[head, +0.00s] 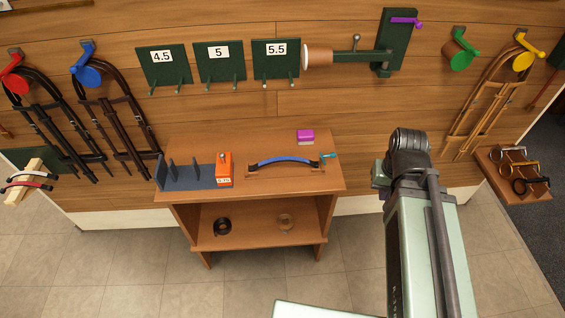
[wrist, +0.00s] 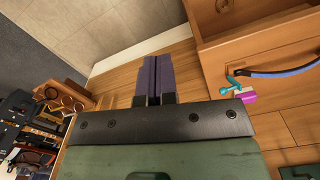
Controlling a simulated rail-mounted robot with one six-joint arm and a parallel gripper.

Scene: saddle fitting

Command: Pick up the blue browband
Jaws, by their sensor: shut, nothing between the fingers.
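The blue browband (head: 283,160) lies curved on the top of the small wooden bench, towards its right side, with dark ends. In the wrist view the browband (wrist: 287,72) shows at the right edge and is partly cut off by the frame. My gripper (wrist: 152,62) is shut and empty, its two dark purple fingers side by side. It points away from the browband, which lies well to its right in the wrist view. In the head view my arm stands right of the bench and the fingers are not clearly seen.
The bench (head: 190,194) also bears an orange block (head: 224,165), a dark slotted rack (head: 182,172), a magenta block (head: 305,136) and a small teal item (head: 328,155) by the browband's right end. Bridles hang on the wall at both sides. A shelf with bits (head: 512,190) is at right.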

